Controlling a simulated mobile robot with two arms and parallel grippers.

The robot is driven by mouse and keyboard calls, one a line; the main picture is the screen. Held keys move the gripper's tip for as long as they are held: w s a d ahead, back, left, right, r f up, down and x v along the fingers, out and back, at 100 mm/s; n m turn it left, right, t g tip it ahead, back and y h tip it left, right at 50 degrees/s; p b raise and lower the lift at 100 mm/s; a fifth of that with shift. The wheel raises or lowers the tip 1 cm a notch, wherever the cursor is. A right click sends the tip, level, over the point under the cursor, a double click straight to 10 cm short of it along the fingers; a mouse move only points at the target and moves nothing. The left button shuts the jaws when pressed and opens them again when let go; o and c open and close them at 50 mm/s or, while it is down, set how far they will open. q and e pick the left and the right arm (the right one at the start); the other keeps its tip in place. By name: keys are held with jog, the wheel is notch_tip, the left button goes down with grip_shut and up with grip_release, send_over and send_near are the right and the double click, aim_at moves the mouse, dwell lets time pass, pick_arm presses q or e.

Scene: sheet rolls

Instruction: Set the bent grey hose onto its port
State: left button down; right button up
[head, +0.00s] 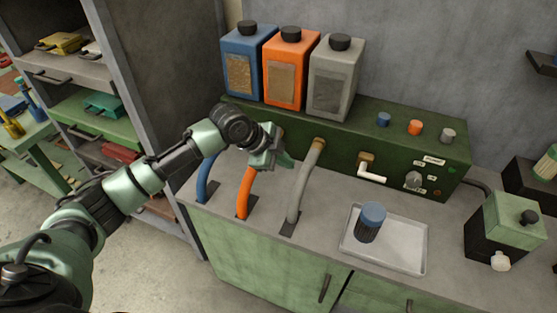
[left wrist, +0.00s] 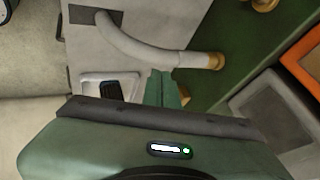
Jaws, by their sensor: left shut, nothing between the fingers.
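The bent grey hose (head: 303,185) rises from a dark slot plate in the bench top and curves to the green machine's front. Its upper end meets the brass port (head: 320,143). In the left wrist view the hose (left wrist: 150,52) runs from the slot plate to the brass port (left wrist: 215,61), and its end touches the brass with no clear gap. My left gripper (head: 288,161) is shut and empty, just left of the hose's upper end. In the left wrist view its fingertips (left wrist: 164,74) are close beside the hose; I cannot tell if they touch. My right gripper is out of view.
An orange hose (head: 244,195) and a blue hose (head: 204,178) stand to the left, their upper ends hidden by my arm. A white tap (head: 372,172) sticks out right of the port. A tray (head: 415,262) with a blue-lidded jar (head: 371,222) lies at front right.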

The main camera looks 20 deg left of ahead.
pick_arm(q)
jog(key=v, duration=0.3)
jog(key=shift+s+a+r, duration=0.1)
jog(key=shift+r, duration=0.1)
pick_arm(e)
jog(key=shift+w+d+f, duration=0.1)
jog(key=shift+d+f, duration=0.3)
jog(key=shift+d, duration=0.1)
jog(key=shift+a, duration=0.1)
